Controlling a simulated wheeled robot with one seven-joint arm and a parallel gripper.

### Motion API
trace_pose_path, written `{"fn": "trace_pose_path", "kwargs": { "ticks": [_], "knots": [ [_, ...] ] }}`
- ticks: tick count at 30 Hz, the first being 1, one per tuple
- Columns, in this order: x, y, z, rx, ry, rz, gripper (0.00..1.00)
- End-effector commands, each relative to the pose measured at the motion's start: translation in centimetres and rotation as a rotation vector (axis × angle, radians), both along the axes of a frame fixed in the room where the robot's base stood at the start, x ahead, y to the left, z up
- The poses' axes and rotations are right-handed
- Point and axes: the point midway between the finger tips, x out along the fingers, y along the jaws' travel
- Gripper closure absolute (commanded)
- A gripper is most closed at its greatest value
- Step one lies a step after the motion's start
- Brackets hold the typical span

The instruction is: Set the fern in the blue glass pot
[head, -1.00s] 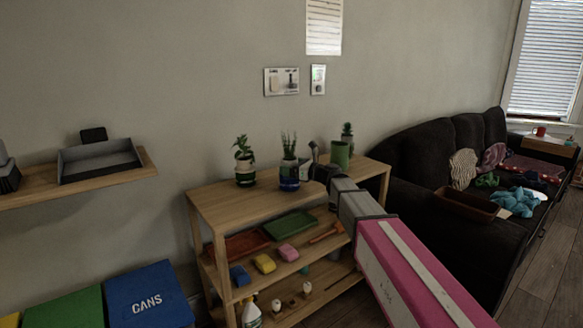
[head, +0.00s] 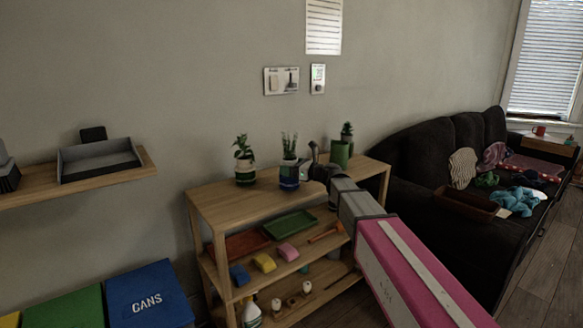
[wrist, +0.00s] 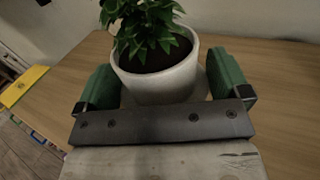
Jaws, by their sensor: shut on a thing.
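In the wrist view, a leafy green plant (wrist: 143,28) stands upright in a white pot (wrist: 158,82). The green fingers of my gripper (wrist: 163,90) are at both sides of this pot, shut on it.
Another banded pot with a plant (head: 245,173) stands to the left on the wooden shelf unit (head: 215,205). The front left of the top board is bare.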

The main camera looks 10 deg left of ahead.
Motion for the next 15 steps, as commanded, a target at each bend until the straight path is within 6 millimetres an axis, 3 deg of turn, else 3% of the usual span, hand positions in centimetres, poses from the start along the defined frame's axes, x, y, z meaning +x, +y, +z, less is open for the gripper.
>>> {"fn": "trace_pose_path", "kwargs": {
  "ticks": [15],
  "knots": [
    [0.0,0.0,-0.54,0.001,0.001,0.0,0.19]
  ]
}}
